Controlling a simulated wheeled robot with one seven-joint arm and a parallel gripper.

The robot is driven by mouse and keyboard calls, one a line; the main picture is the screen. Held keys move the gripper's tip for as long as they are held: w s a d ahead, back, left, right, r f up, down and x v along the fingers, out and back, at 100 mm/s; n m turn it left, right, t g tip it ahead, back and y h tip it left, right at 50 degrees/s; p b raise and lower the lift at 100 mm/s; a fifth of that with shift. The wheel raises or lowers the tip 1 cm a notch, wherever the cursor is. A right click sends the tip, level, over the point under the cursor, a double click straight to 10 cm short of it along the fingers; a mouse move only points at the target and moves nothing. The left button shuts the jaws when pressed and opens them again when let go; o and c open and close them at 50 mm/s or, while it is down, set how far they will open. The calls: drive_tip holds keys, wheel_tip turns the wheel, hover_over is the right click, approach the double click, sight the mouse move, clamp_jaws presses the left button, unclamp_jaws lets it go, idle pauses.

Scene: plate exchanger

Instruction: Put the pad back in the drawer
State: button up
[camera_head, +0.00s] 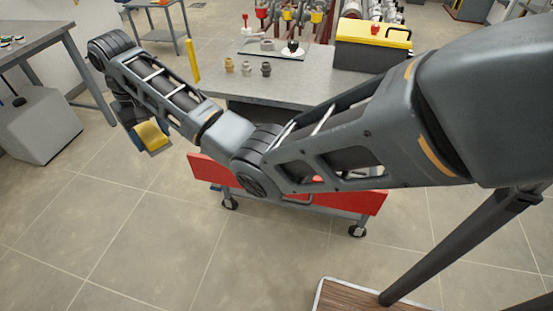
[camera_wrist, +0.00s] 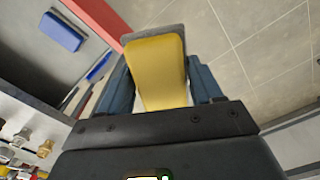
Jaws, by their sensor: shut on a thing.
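The pad is a yellow block with a grey edge (camera_wrist: 163,75), held between the two blue fingers of my gripper (camera_wrist: 163,92). In the head view the pad (camera_head: 152,136) shows at my gripper (camera_head: 146,142), above open floor to the left of the bench. The drawer has a red front (camera_head: 209,171), partly hidden by my arm. In the wrist view the drawer's red front (camera_wrist: 100,20) and grey inside (camera_wrist: 38,52) show at the upper left, beside my gripper. A blue block (camera_wrist: 62,31) and some thin pen-like items lie inside. The pad is outside the drawer.
The wheeled bench (camera_head: 275,91) carries several small fittings (camera_head: 247,68), a board with parts, and a black and yellow toolbox (camera_head: 372,47). A grey box (camera_head: 40,125) stands on the floor at the left, near another table (camera_head: 40,42). The floor in front is clear.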

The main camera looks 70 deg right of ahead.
drive_tip(key=s+d+f+m+b, duration=0.1)
drive_tip(key=s+d+f+m, duration=0.35)
drive_tip(key=s+d, duration=0.6)
drive_tip(key=s+d+f+m+b, duration=0.1)
drive_tip(key=s+d+f+m, duration=0.3)
drive_tip(key=s+d, duration=0.7)
drive_tip(key=shift+n, duration=0.45)
drive_tip(key=f, duration=0.2)
drive_tip(key=s+f, duration=0.1)
drive_tip(key=f, duration=0.1)
drive_tip(key=s+f, duration=0.1)
drive_tip(key=f, duration=0.2)
drive_tip(key=shift+a+p, duration=0.35)
drive_tip(key=shift+a, duration=0.05)
drive_tip(key=shift+f, duration=2.25)
drive_tip(key=shift+f, duration=0.15)
drive_tip(key=o, duration=0.8)
wheel_tip(320, 180, up, 12)
drive_tip(key=shift+r, duration=0.2)
